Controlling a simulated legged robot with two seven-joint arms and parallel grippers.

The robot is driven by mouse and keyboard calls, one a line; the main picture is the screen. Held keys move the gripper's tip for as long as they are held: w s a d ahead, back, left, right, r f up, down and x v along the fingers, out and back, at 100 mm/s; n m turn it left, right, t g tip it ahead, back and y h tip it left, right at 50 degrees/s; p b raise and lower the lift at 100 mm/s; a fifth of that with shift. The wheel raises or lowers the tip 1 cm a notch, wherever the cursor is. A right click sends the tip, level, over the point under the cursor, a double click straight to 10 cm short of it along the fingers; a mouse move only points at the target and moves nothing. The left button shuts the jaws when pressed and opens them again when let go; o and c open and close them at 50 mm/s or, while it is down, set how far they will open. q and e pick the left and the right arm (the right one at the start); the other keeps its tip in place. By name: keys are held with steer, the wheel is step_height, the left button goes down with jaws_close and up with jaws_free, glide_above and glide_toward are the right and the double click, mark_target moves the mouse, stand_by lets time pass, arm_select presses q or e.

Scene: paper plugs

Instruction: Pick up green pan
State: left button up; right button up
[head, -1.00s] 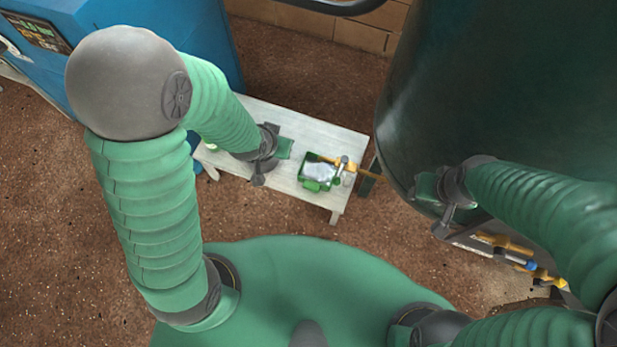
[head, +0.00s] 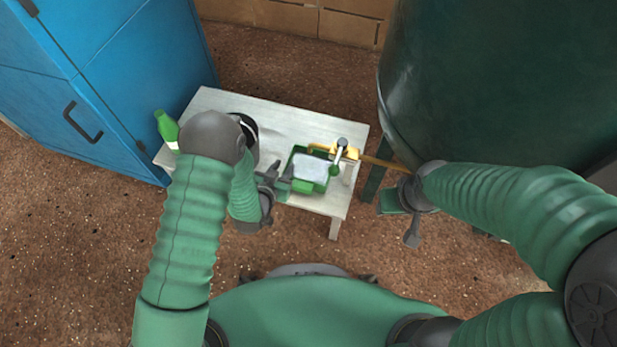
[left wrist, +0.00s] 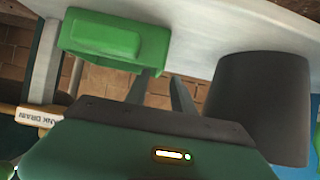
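The green pan (head: 311,169) stands on the right half of a white table, with pale grey-white matter inside it. In the left wrist view the pan (left wrist: 115,42) shows at the upper left, just beyond my fingers. My left gripper (head: 280,175) is beside the pan's left side in the head view. Its two fingers (left wrist: 163,75) stand apart with nothing between them, and the pan is not between them. My right gripper (head: 404,212) hangs right of the table, clear of the pan; its fingers are not clear enough to judge.
The white table (head: 215,100) also bears a green bottle (head: 167,128) and a dark round container (head: 247,128), partly hidden by my arm. A large dark green tank (head: 480,80) stands right; a blue cabinet (head: 110,75) stands left.

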arm_select(q)
steer(key=shift+b+x, duration=0.35)
steer(key=shift+x, duration=0.85)
steer(key=b+x, duration=0.4)
steer(key=x, duration=0.1)
steer(key=shift+s+f, duration=0.2)
steer(key=shift+f, duration=0.15)
steer(key=shift+r, duration=0.15)
jaws_close()
